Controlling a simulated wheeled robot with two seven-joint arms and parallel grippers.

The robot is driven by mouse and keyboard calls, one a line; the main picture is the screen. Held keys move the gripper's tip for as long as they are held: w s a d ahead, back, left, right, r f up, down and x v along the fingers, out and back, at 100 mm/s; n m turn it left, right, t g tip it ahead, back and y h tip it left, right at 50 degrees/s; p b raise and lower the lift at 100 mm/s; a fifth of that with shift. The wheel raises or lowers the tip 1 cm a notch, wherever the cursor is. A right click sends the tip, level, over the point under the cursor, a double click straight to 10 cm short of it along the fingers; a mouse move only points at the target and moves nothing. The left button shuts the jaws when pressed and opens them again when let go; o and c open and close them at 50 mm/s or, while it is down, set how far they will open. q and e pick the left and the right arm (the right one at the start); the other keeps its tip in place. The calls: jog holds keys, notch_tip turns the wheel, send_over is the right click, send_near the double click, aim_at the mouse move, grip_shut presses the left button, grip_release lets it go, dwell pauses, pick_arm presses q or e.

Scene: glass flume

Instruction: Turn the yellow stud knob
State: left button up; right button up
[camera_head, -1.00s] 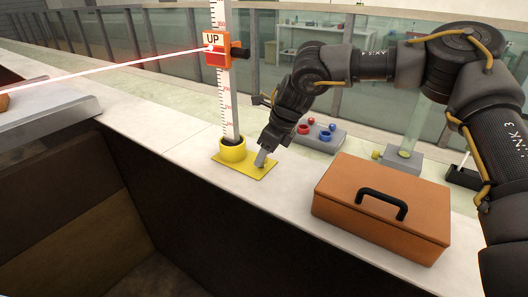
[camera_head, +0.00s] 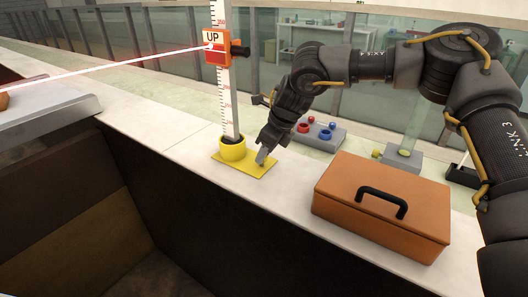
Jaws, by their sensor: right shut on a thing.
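A yellow base plate (camera_head: 240,168) with a yellow round socket (camera_head: 233,149) lies on the pale ledge. A white graduated staff (camera_head: 228,105) stands upright in the socket. My right gripper (camera_head: 262,159) reaches down to the right part of the plate and is shut at its surface. The yellow stud knob cannot be made out there; the fingers hide what they hold. An orange-red block marked UP (camera_head: 213,47) with a dark knob at its right sits on the staff. My left gripper is not in view.
An orange case (camera_head: 385,205) with a black handle stands on the ledge to the right. Behind it are a grey box with red and blue knobs (camera_head: 320,137) and a clear cylinder on a grey base with a yellow knob (camera_head: 376,154). A red beam crosses at left.

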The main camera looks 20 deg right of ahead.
jog(key=m, duration=0.2)
jog(key=shift+s+a+f+m+t+h, duration=0.1)
jog(key=shift+a+m+t+h, duration=0.05)
jog(key=shift+m+t+h, duration=0.2)
jog(key=shift+m+h, duration=0.35)
jog(key=shift+m, duration=0.5)
jog(key=m, duration=0.1)
jog(key=m+h, duration=0.1)
jog(key=m, duration=0.1)
jog(key=shift+s+a+m+t, duration=0.1)
jog(key=shift+a+m+t, duration=0.1)
jog(key=shift+m+t, duration=0.15)
jog(key=shift+a+r+m+h+p, duration=0.1)
jog(key=shift+r+m+h+p, duration=0.1)
jog(key=shift+m+h+p, duration=0.4)
jog(key=shift+m, duration=0.65)
jog(key=m+h+p, duration=0.1)
jog(key=m+p, duration=0.1)
jog(key=p, duration=0.1)
jog(key=shift+a+m, duration=0.1)
jog(key=shift+m, duration=0.2)
jog(key=shift+m+p, duration=0.35)
jog(key=shift+m, duration=0.15)
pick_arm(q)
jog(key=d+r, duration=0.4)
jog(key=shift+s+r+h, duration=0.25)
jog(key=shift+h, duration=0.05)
pick_arm(e)
jog(key=shift+f+h, duration=0.1)
jog(key=shift+h, duration=0.2)
